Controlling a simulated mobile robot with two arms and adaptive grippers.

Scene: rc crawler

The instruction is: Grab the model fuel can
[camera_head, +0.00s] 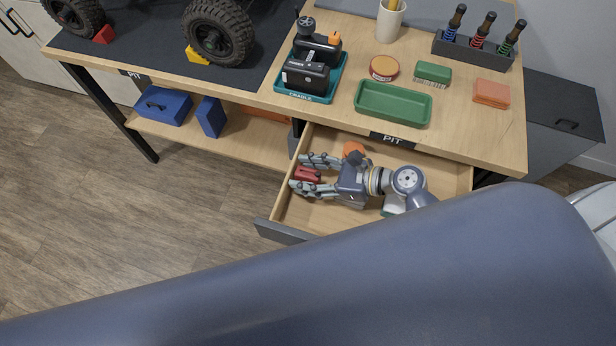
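The red model fuel can (306,175) lies in the open drawer below the workbench, near the drawer's left side. My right gripper (298,174) reaches into the drawer from the right. Its two grey fingers are spread wide, one on the far side and one on the near side of the red can. The can sits between the fingers toward their tips; firm contact is not clear. The fingers partly cover the can. My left gripper does not show.
The drawer (283,232) also holds an orange round thing (353,148) and a partly hidden green and white thing. The workbench (340,117) edge overhangs the drawer's back. On it stand a green tray (393,104) and a teal cradle (331,88). My large arm link fills the foreground.

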